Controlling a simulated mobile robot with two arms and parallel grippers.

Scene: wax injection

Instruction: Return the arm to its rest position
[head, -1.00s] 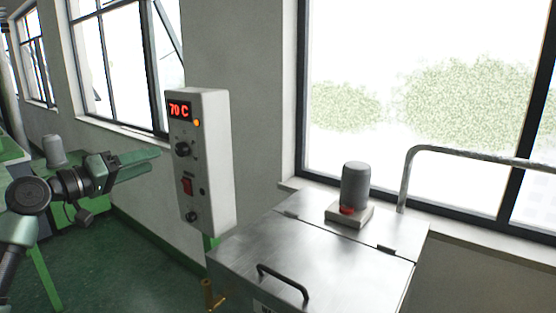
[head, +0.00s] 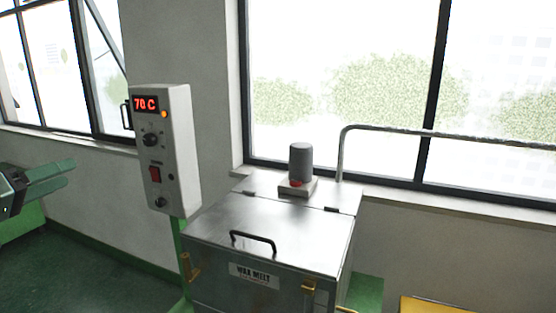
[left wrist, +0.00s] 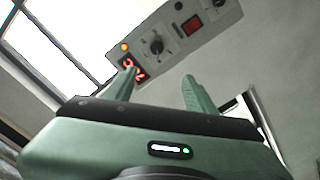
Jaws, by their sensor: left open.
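My left gripper (head: 50,178) is at the left edge of the head view, with its green fingers pointing right toward the control box. The fingers are apart and empty. In the left wrist view my left gripper (left wrist: 160,82) also shows open, with nothing between its two fingers. The white control box (head: 170,150) with a red 70 C display, an orange lamp, knobs and a red switch stands to the right of the fingers, apart from them in the head view. The control box also shows in the left wrist view (left wrist: 175,32). My right gripper is not in view.
A steel wax melt tank (head: 270,235) with a closed lid and black handle (head: 254,240) stands right of the control box. A grey cylinder (head: 300,163) sits at its back. A metal rail (head: 440,133) runs along the window. Green floor (head: 90,275) is clear at lower left.

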